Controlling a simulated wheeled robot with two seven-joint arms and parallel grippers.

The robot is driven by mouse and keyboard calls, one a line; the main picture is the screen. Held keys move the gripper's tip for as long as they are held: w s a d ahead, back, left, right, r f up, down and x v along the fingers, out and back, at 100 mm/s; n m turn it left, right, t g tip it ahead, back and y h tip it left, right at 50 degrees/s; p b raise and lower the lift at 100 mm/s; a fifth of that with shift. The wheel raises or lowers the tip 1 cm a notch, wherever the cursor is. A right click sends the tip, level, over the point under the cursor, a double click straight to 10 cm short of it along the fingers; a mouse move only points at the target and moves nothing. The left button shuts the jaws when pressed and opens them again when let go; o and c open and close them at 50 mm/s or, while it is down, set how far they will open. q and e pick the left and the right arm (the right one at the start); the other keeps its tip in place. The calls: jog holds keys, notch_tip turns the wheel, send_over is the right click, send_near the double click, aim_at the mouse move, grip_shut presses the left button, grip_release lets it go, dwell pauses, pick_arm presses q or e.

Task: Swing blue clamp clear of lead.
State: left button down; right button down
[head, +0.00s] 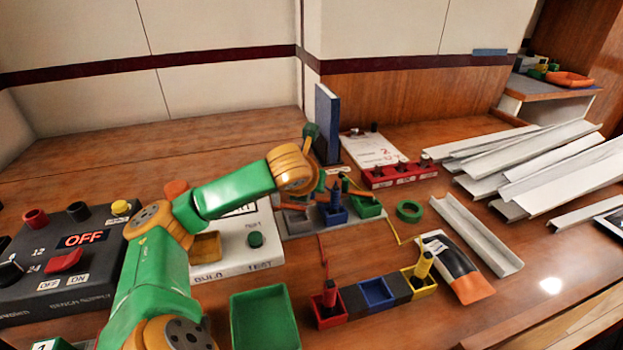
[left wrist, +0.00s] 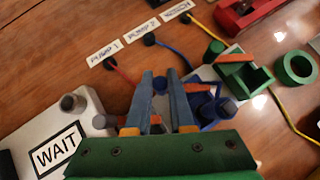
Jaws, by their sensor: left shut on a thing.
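My left gripper (left wrist: 160,78) points down over the row of terminal blocks and is shut on the blue clamp, whose gripped part is mostly hidden between the fingers. In the head view my left gripper (head: 334,186) is over the blue block (head: 333,215). In the left wrist view an orange bar (left wrist: 197,88) shows beside the right finger, near the blue block (left wrist: 221,109). A blue lead (left wrist: 180,55) runs from the PUMP 2 plug toward that block; its near end is hidden. The green block (left wrist: 250,76) has an orange bar across it. My right gripper is not in view.
A red lead (left wrist: 122,72) and a yellow lead (left wrist: 216,34) run close by. A green ring (head: 409,211) lies to the right. A WAIT panel (left wrist: 60,145), a blue upright board (head: 327,124) and a tray row (head: 378,292) surround the work area.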

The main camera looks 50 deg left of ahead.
pick_arm(q)
jog(key=c, duration=0.8)
grip_release()
jog(key=shift+o, duration=0.2)
jog(key=v, duration=0.7)
jog(key=shift+d, duration=0.1)
